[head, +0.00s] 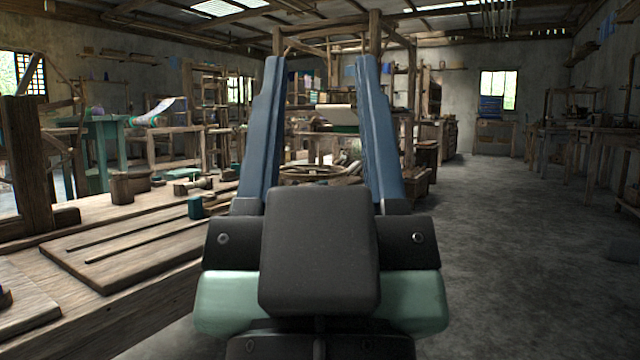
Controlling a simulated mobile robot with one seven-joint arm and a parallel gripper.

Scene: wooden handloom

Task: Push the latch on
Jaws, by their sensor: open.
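My gripper (320,62) fills the middle of the head view. Its two long blue fingers stand wide apart and point away from me, and the gap between them holds nothing. Its dark body and pale green sides hide part of the room behind. I cannot make out a latch in this view; it may be hidden or too small to tell. No contact between the fingers and anything is visible.
A wooden workbench (140,252) with small blocks and a green cylinder (195,207) runs along the left. A dark wooden post (28,160) rises at the far left. Wooden frames stand behind the gripper. The grey floor (500,240) is open at right, with tables (600,130) beyond.

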